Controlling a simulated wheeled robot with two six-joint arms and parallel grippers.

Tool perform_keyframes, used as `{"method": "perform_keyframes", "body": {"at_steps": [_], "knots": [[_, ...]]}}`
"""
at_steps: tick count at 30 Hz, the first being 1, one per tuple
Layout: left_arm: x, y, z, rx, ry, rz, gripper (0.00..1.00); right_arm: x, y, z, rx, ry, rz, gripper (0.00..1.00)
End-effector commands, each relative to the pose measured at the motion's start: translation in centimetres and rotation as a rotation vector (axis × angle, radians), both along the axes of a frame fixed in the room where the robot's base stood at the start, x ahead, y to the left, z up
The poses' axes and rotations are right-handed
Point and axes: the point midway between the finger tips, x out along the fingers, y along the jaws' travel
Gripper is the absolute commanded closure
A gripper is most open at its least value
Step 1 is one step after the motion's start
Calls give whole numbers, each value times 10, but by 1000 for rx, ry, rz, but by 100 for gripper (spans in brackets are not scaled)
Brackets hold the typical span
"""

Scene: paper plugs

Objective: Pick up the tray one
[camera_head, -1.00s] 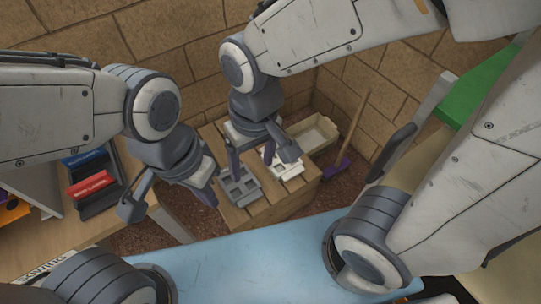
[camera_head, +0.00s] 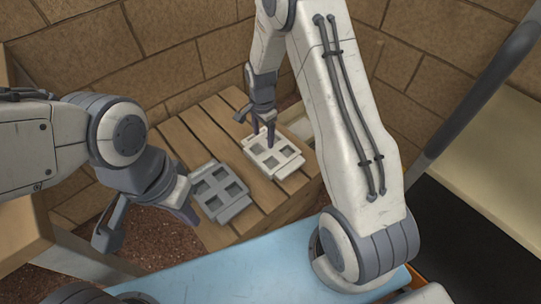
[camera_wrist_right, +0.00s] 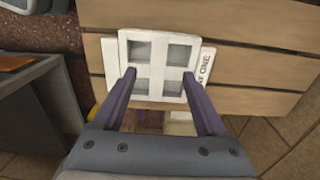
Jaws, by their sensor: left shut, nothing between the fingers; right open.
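A white tray (camera_head: 272,158) with square openings lies on the slatted wooden table. The right wrist view shows this tray (camera_wrist_right: 152,50) beside a white label whose visible letters end in "ONE". My right gripper (camera_head: 263,132) is open, pointing down at the white tray. In the wrist view its fingertips (camera_wrist_right: 159,74) lie either side of the tray's near part; I cannot tell whether they touch it. A grey tray (camera_head: 226,208) with square openings lies to the left on the same table. My left gripper (camera_head: 188,213) is shut and empty, left of the grey tray.
The slatted wooden table (camera_head: 190,145) stands against a stone-block wall (camera_head: 110,100). A light blue surface (camera_head: 235,270) is in front. Another wooden table edge (camera_head: 35,225) is at the left.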

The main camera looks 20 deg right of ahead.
Motion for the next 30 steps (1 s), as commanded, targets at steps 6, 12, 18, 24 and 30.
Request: {"method": "perform_keyframes", "body": {"at_steps": [6, 12, 18, 24, 30], "knots": [[0, 0, -15, -1, -1, 0, 100, 0, 0, -33, 0, 2, 1, 26], [0, 0, -22, 0, 0, 0, 100, 0, 0, -52, 0, 0, 2, 26], [0, 0, -40, 0, 0, 0, 100, -1, -3, -77, 0, 2, 2, 26], [0, 0, -52, 0, 0, 0, 100, -1, -4, -101, 1, 1, 3, 26], [0, 0, -50, 0, 0, 0, 100, 0, -4, -100, 0, 0, 3, 26]]}}
